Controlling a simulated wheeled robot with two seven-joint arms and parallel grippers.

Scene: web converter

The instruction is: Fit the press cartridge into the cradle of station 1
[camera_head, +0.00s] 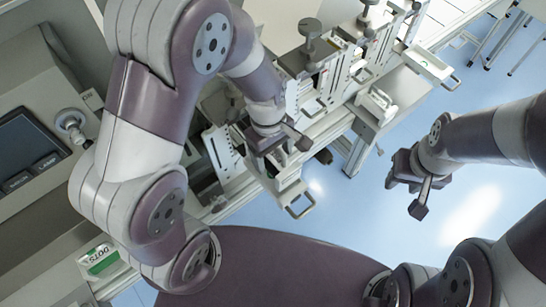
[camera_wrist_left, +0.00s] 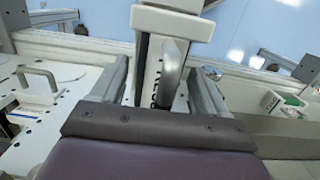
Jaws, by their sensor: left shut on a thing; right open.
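My left gripper (camera_head: 282,140) is low over the front end of the white machine. In the left wrist view its two fingers (camera_wrist_left: 160,92) stand either side of a grey handle on a white block, which I take to be the press cartridge (camera_wrist_left: 178,22). The gripper is shut on it. In the head view the gripper and arm largely hide the cartridge, and whether it is seated cannot be told. I cannot tell which cradle is station 1. My right gripper (camera_head: 410,185) is open and empty over the blue floor, apart from the machine.
The white machine (camera_head: 345,75) runs diagonally to the upper right, with dark knobs (camera_head: 310,28) on top. Pull handles (camera_head: 300,205) jut from its side. A control screen (camera_head: 28,145) and a green-white box (camera_head: 98,260) are at the left. Blue floor (camera_head: 345,210) is open below right.

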